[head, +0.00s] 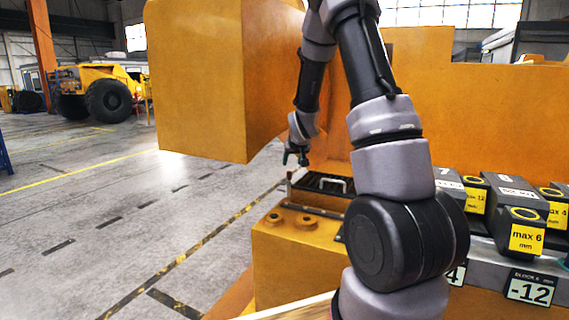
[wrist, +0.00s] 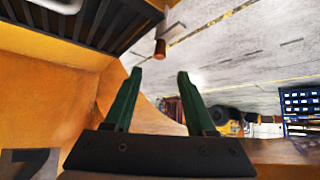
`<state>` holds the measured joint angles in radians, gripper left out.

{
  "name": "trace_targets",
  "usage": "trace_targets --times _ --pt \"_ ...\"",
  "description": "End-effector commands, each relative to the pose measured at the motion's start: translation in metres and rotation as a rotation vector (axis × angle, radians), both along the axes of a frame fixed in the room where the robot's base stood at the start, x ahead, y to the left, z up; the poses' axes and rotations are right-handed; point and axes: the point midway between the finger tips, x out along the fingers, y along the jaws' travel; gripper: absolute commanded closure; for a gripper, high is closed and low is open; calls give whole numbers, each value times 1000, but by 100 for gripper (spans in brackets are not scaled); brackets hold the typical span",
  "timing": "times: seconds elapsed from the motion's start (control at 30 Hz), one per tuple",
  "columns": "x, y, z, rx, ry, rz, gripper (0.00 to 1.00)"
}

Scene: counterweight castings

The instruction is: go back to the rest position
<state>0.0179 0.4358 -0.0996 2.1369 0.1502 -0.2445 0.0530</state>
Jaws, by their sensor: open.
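My gripper (head: 297,156) is at the end of my arm in the head view, above and beside a dark slotted tray with a pale handle (head: 330,184). In the wrist view its two green fingers (wrist: 158,88) stand apart with nothing between them. The dark slotted part (wrist: 98,22) shows at the upper left of the wrist view, apart from the fingers. A small brown cylinder-tipped part (wrist: 160,48) shows beyond the fingertips; I cannot tell what it is.
Large orange castings (head: 195,80) stand left of and behind my arm. Grey blocks with yellow "max" labels (head: 527,238) stand at the right, above a "-12" plate (head: 530,290). A yellow vehicle (head: 100,92) is far off at the left. The grey floor (head: 90,215) at left is clear.

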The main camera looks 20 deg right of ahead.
Motion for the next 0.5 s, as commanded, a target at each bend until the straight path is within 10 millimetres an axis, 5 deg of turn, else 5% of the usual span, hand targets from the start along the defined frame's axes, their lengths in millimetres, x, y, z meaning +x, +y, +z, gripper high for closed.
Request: trace_targets --times 0.27,0.5 --pt "-9 5 22 21 -1 -8 44" --pt "-76 31 110 128 23 -35 44"
